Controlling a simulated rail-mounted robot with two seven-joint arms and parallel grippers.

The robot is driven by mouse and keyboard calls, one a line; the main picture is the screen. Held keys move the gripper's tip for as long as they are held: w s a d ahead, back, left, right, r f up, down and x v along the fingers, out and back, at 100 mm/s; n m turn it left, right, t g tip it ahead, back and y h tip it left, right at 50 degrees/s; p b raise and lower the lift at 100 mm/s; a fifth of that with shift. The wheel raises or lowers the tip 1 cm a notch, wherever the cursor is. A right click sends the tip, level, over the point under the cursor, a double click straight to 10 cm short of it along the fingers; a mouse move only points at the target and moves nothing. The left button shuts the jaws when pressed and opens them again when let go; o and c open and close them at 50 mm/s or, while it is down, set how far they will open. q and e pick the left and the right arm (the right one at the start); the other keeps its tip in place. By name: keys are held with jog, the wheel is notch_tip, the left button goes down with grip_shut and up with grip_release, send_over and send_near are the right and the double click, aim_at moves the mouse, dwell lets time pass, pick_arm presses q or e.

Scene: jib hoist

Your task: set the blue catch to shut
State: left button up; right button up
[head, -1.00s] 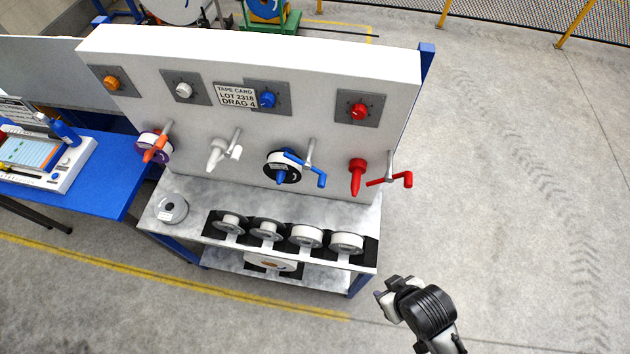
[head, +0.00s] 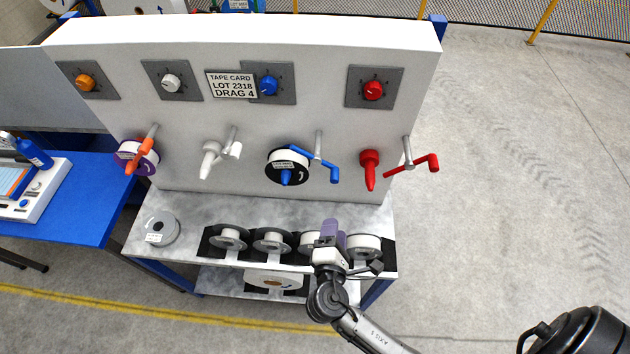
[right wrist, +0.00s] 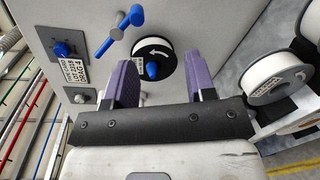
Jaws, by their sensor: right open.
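The blue cranked piece (head: 325,164), which I take for the blue catch, sits on a grey post to the right of a black-and-white spool (head: 289,167). The spool has a blue knob (head: 286,177) in its middle. In the right wrist view, the cranked piece (right wrist: 108,46) is at upper left and the spool (right wrist: 167,50) lies beyond the fingers. My right gripper (head: 328,230) is open and empty, below the spool and in front of the shelf, apart from both. Its purple fingers (right wrist: 160,80) are spread in the wrist view. My left gripper is not in view.
The white panel also carries red (head: 428,162), white and orange fittings, with a row of dials above. A tape card (head: 232,84) partly overlaps the blue dial's plate (head: 268,86). Several spools stand on the shelf below. Open floor lies right.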

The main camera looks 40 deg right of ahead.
aim_at(334, 182)
jog(key=w+d+n+p, duration=0.1)
jog(key=w+d+n, duration=0.1)
jog(key=w, duration=0.1)
jog(key=w+d+r+n+t, duration=0.1)
jog(key=w+d, duration=0.2)
jog(key=w+d+r+n+p, duration=0.1)
jog(key=w+d+n, duration=0.1)
jog(key=w, duration=0.2)
jog(key=shift+d+n+t+p, duration=0.2)
jog(key=shift+n+t+p, duration=0.1)
jog(key=shift+t+p, duration=0.1)
jog(key=shift+x, duration=0.8)
jog(key=shift+f, duration=0.1)
grip_shut()
